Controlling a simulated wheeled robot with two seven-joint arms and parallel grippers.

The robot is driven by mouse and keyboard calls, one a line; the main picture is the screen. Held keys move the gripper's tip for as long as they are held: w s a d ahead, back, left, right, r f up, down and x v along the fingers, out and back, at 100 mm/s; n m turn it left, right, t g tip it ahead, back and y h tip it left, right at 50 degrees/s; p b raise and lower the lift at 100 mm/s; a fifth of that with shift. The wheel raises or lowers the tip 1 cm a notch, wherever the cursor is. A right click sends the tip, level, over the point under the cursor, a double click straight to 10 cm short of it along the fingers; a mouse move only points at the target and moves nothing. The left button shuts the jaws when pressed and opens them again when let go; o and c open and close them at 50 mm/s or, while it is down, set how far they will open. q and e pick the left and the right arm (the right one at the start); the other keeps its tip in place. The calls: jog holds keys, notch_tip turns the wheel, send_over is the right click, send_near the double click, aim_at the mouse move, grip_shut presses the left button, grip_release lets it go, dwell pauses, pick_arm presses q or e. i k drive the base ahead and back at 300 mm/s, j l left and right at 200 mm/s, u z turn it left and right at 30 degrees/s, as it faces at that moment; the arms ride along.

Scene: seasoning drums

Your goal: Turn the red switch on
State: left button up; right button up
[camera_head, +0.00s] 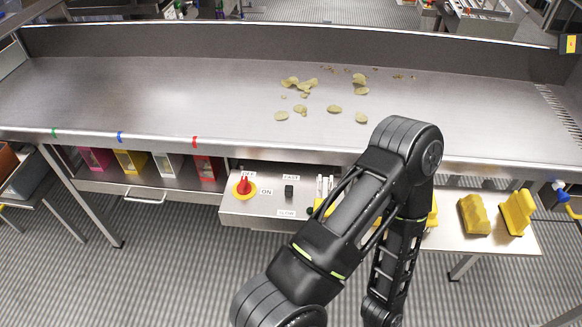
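The red switch (243,186) is a red knob on a round yellow base. It sits on the left part of the control panel (262,211), below the front edge of the steel table. A label at its top seems to read OFF, and a label reading ON is at its right. The knob stands upright in the picture, towards the upper label. One of my arms rises from the bottom middle, bends at the table edge and runs back down, to the right of the switch. Neither gripper shows in the view.
The steel table (200,95) holds scattered chips (300,84). A black switch (289,191) is right of the red one; my arm partly covers the panel beyond. Yellow blocks (474,214) stand on a shelf at right.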

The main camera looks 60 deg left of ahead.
aim_at(244, 188)
jog(key=u, duration=1.6)
jog(key=k+j+u, duration=0.1)
jog(key=k+u, duration=0.15)
jog(key=k+j, duration=0.25)
jog(key=k, duration=0.2)
jog(key=k+j, duration=0.3)
jog(key=k, duration=0.1)
